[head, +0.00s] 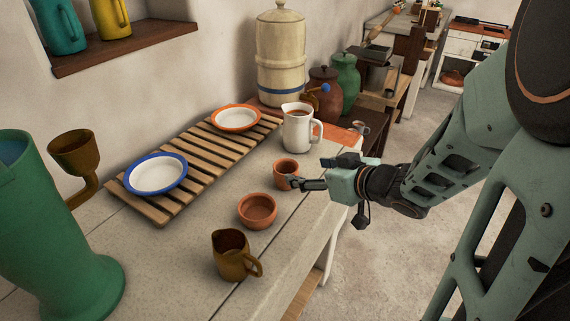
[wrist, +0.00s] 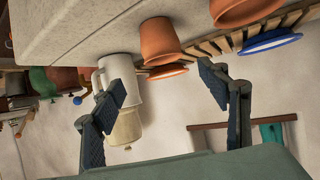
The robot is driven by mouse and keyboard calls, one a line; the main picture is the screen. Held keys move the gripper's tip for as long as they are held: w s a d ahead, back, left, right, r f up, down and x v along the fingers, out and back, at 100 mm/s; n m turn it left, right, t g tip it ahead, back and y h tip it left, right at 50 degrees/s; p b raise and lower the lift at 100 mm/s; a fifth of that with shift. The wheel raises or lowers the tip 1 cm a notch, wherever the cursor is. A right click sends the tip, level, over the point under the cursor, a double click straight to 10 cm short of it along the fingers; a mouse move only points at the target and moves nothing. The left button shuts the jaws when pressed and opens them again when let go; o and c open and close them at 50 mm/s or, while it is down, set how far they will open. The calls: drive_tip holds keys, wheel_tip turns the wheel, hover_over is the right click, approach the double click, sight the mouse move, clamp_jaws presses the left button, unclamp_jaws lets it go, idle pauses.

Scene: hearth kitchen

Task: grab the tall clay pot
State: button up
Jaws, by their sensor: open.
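The tall clay pot (head: 286,172) is a small terracotta cup standing on the counter, taller and narrower than the clay bowl (head: 257,210) nearer to me. My gripper (head: 304,184) is beside it on its right, low over the counter edge, and its fingers partly overlap the pot in the head view. In the wrist view, which is turned over, the tall clay pot (wrist: 160,41) shows beyond the open, empty fingers (wrist: 162,84), roughly midway between them. The bowl (wrist: 243,9) is at the top there. I cannot tell whether a finger touches the pot.
A white jug (head: 298,130) stands just behind the pot. A brown jug (head: 232,255) stands nearer to me. A wooden slatted rack (head: 200,155) with a blue-rimmed plate (head: 156,174) and an orange-rimmed plate (head: 236,118) lies to the left. Right of the counter is open floor.

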sight(279, 166)
drive_tip(key=x, duration=0.1)
drive_tip(key=b+x, duration=0.1)
drive_tip(key=x, duration=0.1)
drive_tip(key=b+x, duration=0.1)
drive_tip(key=x, duration=0.1)
drive_tip(key=shift+s+a+f, duration=0.15)
drive_tip(key=shift+s+a, duration=0.1)
drive_tip(key=shift+s, duration=0.1)
drive_tip(key=shift+r+b+x, duration=0.2)
drive_tip(key=shift+b+x, duration=0.8)
drive_tip(key=shift+x, duration=2.05)
drive_tip(key=shift+w+d, duration=0.1)
drive_tip(key=shift+w, duration=0.1)
drive_tip(key=shift+c, duration=0.3)
drive_tip(key=c, duration=1.3)
